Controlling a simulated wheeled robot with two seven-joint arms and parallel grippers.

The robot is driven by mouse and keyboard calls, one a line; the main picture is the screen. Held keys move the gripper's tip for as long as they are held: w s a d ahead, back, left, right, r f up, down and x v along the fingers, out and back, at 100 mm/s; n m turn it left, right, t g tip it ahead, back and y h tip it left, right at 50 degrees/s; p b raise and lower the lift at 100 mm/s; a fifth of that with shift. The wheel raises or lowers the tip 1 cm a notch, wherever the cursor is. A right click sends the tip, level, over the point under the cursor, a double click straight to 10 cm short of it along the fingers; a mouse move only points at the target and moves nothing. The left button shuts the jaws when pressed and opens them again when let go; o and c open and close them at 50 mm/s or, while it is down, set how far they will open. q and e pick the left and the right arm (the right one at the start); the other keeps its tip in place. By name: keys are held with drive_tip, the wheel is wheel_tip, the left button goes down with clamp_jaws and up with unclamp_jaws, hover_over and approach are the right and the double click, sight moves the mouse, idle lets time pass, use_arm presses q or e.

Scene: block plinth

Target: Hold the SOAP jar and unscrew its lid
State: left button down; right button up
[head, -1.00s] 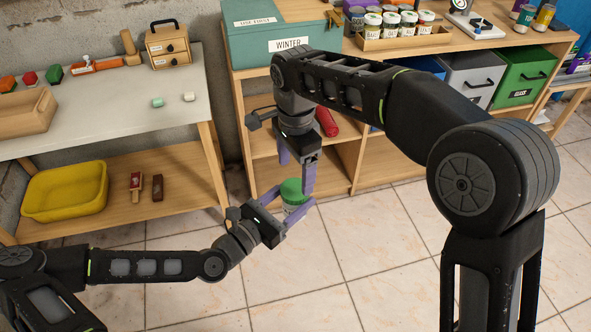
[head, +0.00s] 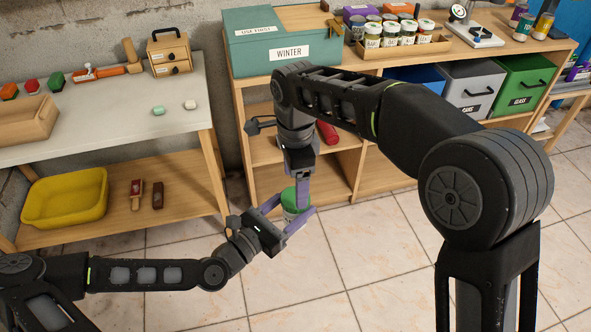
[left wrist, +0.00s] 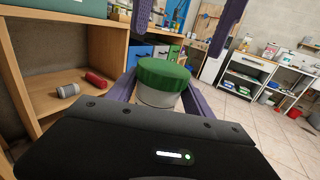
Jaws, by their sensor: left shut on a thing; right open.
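The jar (head: 291,212) has a pale body and a green lid (head: 290,192). My left gripper (head: 287,220) is shut on the jar's body, with one purple finger on each side, holding it upright in the air. In the left wrist view the green lid (left wrist: 164,72) sits on top of the white jar body (left wrist: 157,96). No lettering on the jar can be read. My right gripper (head: 302,204) points down beside the lid, open; its fingers line up in the head view. In the left wrist view its fingers (left wrist: 226,32) hang above and beyond the lid, apart from it.
A wooden shelf unit (head: 345,75) stands behind the grippers with a teal box (head: 281,48) and several small jars on top. A workbench (head: 110,115) is at the left, with a yellow tub (head: 66,193) on its lower shelf. Tiled floor (head: 330,270) is open in front.

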drive_tip(key=shift+f, duration=2)
drive_tip(key=shift+c, duration=0.5)
drive_tip(key=c, duration=1.4)
drive_tip(key=shift+o, duration=0.2)
drive_tip(key=n, duration=0.3)
drive_tip(key=shift+n, duration=0.4)
drive_tip(key=o, duration=1.5)
drive_tip(key=shift+o, duration=0.2)
drive_tip(key=shift+r, duration=0.1)
drive_tip(key=shift+r, duration=2.2)
